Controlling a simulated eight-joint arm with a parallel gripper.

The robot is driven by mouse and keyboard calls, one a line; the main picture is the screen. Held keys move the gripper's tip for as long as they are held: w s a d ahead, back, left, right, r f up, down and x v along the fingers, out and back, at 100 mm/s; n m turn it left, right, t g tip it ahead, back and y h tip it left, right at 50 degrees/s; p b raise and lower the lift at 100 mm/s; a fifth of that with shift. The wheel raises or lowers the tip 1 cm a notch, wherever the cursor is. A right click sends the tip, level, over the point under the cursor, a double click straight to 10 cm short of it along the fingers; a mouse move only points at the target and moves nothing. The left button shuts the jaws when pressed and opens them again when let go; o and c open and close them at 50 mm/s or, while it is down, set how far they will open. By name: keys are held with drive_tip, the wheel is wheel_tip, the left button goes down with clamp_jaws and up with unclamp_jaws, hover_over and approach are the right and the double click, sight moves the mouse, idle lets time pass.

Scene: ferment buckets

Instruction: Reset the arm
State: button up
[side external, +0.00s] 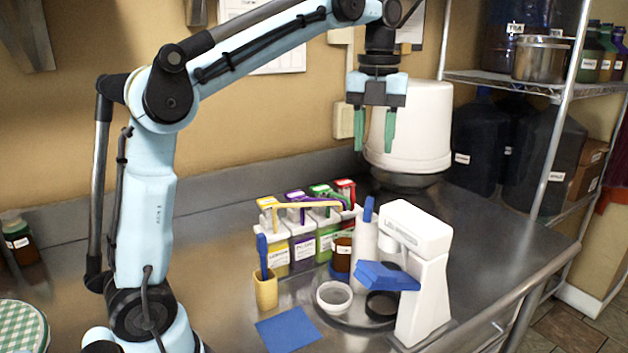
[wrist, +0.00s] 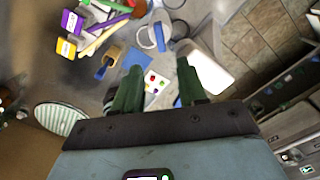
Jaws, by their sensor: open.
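My gripper (side external: 376,128) hangs at the end of my raised arm, high above the steel counter. Its two green fingers point down and stand apart with nothing between them. They also show in the wrist view (wrist: 158,82), spread over the counter. The fingers touch nothing. In the side view they are in front of the white bucket (side external: 410,135) and well above the group of items on the counter.
On the counter (side external: 215,285) are colored, labeled containers (side external: 302,240), a yellow cup (side external: 265,290), a white dispenser (side external: 425,275), a white bottle (side external: 364,250), a dark jar (side external: 342,252) and a blue cloth (side external: 288,330). A wire shelf (side external: 500,82) stands right.

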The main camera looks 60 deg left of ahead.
drive_tip(key=s+d+f+n+t, duration=0.2)
drive_tip(key=s+f+n, duration=0.3)
drive_tip(key=f+n, duration=0.4)
drive_tip(key=s+d+f+n+t, duration=0.3)
drive_tip(key=f+n, duration=0.6)
drive_tip(key=n, duration=0.9)
drive_tip(key=s+t, duration=0.2)
drive_tip(key=s, duration=0.1)
